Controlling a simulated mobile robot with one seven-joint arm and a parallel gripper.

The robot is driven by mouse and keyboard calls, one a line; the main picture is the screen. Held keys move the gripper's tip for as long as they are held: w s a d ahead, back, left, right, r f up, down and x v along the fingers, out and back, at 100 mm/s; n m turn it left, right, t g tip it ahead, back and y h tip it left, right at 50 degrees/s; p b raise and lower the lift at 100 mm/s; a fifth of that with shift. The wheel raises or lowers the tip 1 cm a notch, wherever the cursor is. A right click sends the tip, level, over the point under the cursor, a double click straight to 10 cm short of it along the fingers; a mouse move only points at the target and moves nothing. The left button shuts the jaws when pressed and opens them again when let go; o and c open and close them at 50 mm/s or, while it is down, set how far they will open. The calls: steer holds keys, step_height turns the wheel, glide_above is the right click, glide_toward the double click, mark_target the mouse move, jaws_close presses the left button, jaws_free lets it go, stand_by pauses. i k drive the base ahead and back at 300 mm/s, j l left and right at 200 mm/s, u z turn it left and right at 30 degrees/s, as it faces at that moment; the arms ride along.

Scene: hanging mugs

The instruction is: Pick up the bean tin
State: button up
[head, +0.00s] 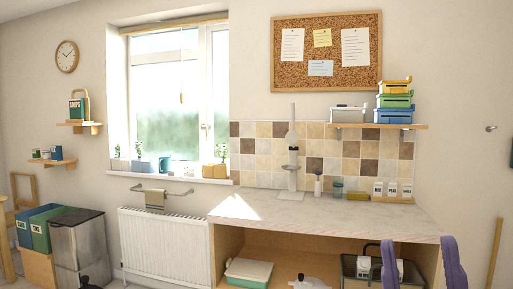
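I cannot single out the bean tin, because the labels are too small to read. Three small white labelled containers stand in a row on a wooden holder at the right of the counter: a left one (378,188), a middle one (392,189) and a right one (407,190). A small dark teal container (337,188) stands further left on the counter. Several small containers (56,153) stand on the lower left wall shelf. White labelled packs (363,265) show in the dark rack below the counter. My gripper is not clearly seen in this view.
A pale upright stand (292,150) rises from the counter (250,207). Stacked coloured boxes (394,101) sit on the right wall shelf (350,125). Purple upright shapes (453,264) partly block the lower right. The counter's left half is mostly clear.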

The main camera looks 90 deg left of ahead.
mark_target(36, 155)
steer(key=u, duration=4.2)
steer(key=i+u, duration=0.35)
steer(key=i, duration=4)
steer(key=j, duration=0.1)
